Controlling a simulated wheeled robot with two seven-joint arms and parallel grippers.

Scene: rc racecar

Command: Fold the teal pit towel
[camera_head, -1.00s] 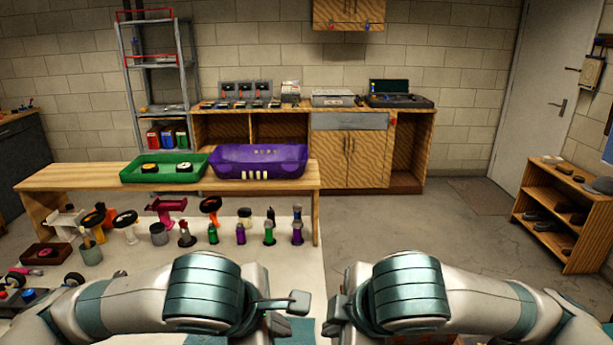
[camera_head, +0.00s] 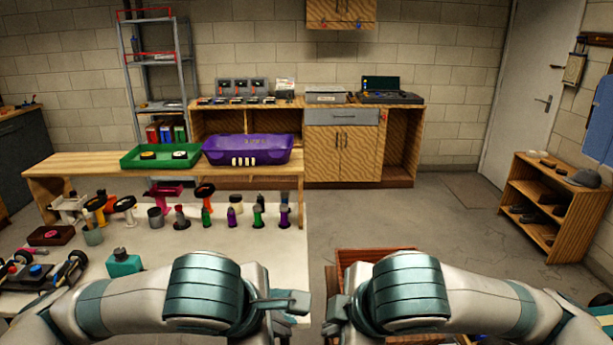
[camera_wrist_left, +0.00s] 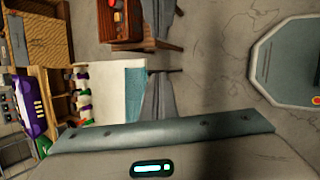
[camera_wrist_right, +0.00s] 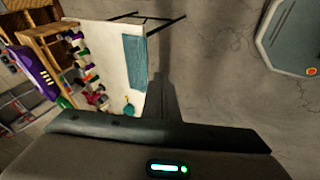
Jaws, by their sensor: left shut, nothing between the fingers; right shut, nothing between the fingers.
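The teal towel lies flat as a rectangle at one end of the white worktable, in the right wrist view (camera_wrist_right: 134,63) and in the left wrist view (camera_wrist_left: 136,95). In the head view I cannot make it out; my arms cover that area. My left gripper (camera_head: 285,304) and my right gripper (camera_head: 337,312) are side by side at the bottom of the head view, facing each other with a gap between them. Both are shut and empty, and neither touches the towel.
A wooden bench behind carries a green tray (camera_head: 135,165) and a purple bin (camera_head: 246,151).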

